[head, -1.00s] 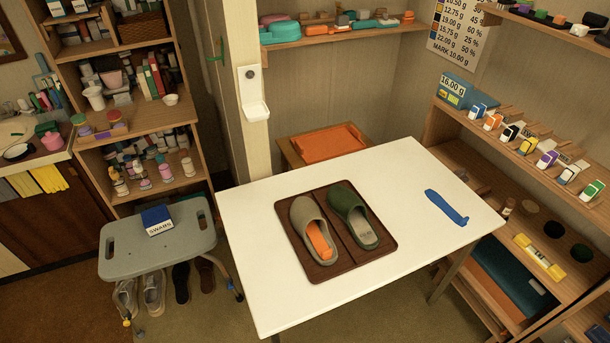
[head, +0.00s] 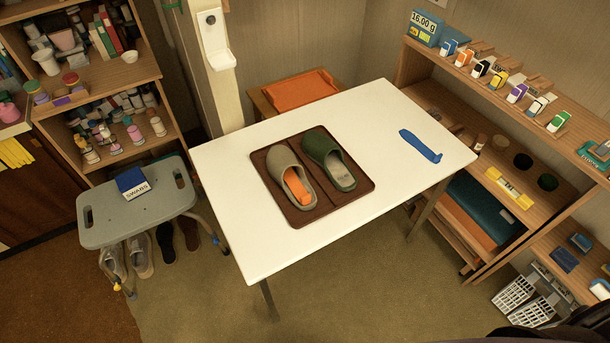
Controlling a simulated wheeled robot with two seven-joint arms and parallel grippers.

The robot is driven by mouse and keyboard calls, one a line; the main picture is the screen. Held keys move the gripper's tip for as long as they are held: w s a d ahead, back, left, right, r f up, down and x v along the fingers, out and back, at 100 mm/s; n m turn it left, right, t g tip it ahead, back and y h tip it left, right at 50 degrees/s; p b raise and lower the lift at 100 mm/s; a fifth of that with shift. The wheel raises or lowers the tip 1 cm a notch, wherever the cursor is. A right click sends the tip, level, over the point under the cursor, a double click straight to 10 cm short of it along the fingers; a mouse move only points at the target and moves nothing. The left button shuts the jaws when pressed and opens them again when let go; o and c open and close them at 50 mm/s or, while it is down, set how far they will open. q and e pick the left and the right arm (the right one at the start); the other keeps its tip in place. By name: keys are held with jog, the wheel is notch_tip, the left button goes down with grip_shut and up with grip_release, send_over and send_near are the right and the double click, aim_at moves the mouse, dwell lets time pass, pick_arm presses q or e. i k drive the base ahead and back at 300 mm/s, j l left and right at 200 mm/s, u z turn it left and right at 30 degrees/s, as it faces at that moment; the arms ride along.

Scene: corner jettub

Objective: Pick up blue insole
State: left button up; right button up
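The blue insole (head: 420,145) lies flat on the right part of the white table (head: 235,210), apart from everything else. A brown tray (head: 350,205) on the table holds two slippers. The grey-beige slipper (head: 283,160) on the left has an orange insole (head: 297,187) in it. The dark green slipper (head: 321,145) on the right shows a pale grey inside. Neither of my grippers can be made out; a dark shape at the bottom right edge is too cut off to tell.
A grey stool (head: 110,228) with a blue swabs box (head: 132,182) stands left of the table. Wooden shelves (head: 490,115) with small coloured items line the right side. White baskets (head: 515,293) sit low at right. The tabletop around the insole is clear.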

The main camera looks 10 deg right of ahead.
aim_at(407, 135)
jog(key=i+l, duration=0.1)
jog(key=l, duration=0.25)
jog(key=i+l, duration=0.1)
jog(key=l, duration=0.25)
jog(key=i+l, duration=0.1)
jog(key=l, duration=0.25)
jog(key=i+l, duration=0.1)
jog(key=l, duration=0.25)
